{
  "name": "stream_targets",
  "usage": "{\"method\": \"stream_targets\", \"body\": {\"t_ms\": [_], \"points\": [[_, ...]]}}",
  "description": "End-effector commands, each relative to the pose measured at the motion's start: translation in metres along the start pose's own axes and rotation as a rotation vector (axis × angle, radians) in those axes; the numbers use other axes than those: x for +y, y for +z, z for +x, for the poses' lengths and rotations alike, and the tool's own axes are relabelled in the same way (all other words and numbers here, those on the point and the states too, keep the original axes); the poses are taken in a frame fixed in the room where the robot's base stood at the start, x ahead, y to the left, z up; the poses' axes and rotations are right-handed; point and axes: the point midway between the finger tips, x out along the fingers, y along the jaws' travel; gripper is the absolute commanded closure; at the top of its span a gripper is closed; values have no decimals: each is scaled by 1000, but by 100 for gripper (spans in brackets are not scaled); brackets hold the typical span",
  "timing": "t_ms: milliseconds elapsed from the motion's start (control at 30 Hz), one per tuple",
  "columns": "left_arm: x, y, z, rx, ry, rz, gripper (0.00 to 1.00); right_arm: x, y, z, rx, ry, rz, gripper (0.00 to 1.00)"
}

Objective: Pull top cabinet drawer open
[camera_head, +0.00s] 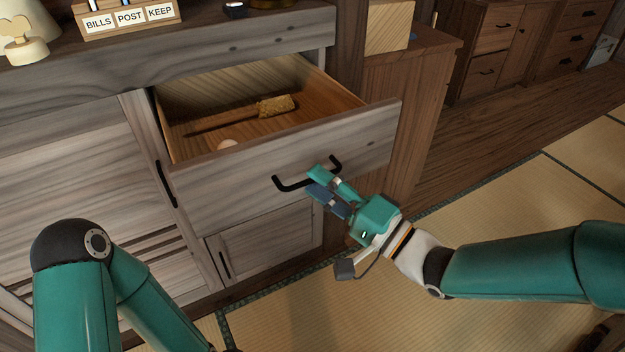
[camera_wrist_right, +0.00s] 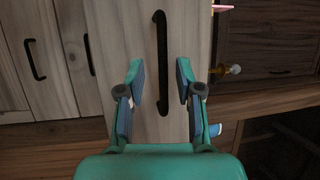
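The top drawer (camera_head: 350,148) of the grey wooden cabinet (camera_head: 100,195) stands well out from its frame. Its black bar handle (camera_head: 292,187) is on the front; in the right wrist view the handle (camera_wrist_right: 160,50) runs upright between the fingers. My right gripper (camera_head: 317,182) is at the handle, and its fingers hide part of the bar. In the wrist view the right gripper (camera_wrist_right: 159,72) is open, with a gap on both sides of the bar. My left arm shows at the lower left; its gripper is out of view.
A letter holder (camera_head: 130,16) and a lamp (camera_head: 25,45) stand on the cabinet top. A brown side cabinet (camera_head: 405,75) is to the right. Tatami floor (camera_head: 500,200) is clear at the right.

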Motion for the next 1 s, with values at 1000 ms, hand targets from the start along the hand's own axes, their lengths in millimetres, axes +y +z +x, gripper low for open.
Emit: {"method": "stream_targets", "body": {"t_ms": [1000], "points": [[0,0,1,0,0,0,60,6,1,-59,2,9,9,65]]}}
